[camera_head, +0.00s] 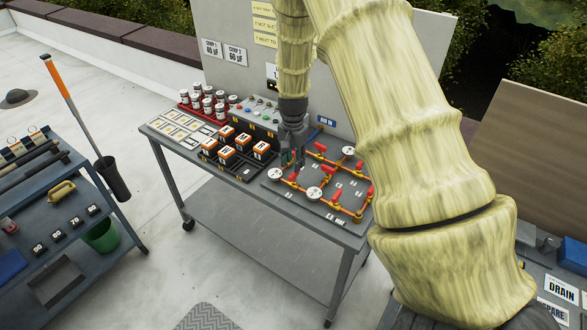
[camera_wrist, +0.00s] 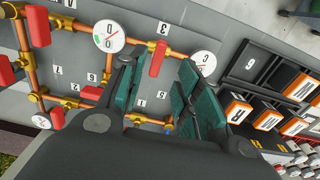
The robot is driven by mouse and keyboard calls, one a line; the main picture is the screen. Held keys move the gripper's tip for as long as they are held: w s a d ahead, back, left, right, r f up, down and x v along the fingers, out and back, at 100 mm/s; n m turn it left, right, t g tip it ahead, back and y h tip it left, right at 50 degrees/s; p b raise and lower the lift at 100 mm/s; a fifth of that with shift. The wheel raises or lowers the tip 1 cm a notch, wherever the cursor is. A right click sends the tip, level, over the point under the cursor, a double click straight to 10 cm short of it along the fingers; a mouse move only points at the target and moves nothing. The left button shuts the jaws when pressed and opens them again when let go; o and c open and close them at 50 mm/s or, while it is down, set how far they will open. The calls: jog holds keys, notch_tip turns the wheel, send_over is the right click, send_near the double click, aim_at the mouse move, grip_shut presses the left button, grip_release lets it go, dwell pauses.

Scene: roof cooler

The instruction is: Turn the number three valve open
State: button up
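The valve board (camera_head: 290,196) lies on the bench, with copper pipes, brass fittings and red lever handles. In the wrist view a red handle (camera_wrist: 158,58) stands beside the label 3 (camera_wrist: 164,27), which appears upside down. This handle lies across its pipe. My gripper (camera_wrist: 162,88) is open, with its green-padded fingers apart, one to each side of this handle in the picture. I cannot tell whether either finger touches it. In the head view my gripper (camera_head: 291,158) is over the board's back left part, hiding some of the pipework there.
Round gauges (camera_head: 314,192) and other red handles (camera_head: 333,197) stand close around. Orange-topped black blocks (camera_head: 227,132) and red-and-white jars (camera_head: 208,103) are left of the board. A grey backboard (camera_head: 230,75) rises behind. A tool cart (camera_head: 75,225) stands at the left.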

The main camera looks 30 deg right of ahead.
aim_at(294, 176)
jog(key=shift+s+d+f+p, duration=0.15)
jog(key=shift+f+p, duration=0.7)
jog(key=shift+f, duration=1.65)
jog(key=shift+c, duration=0.2)
grip_shut()
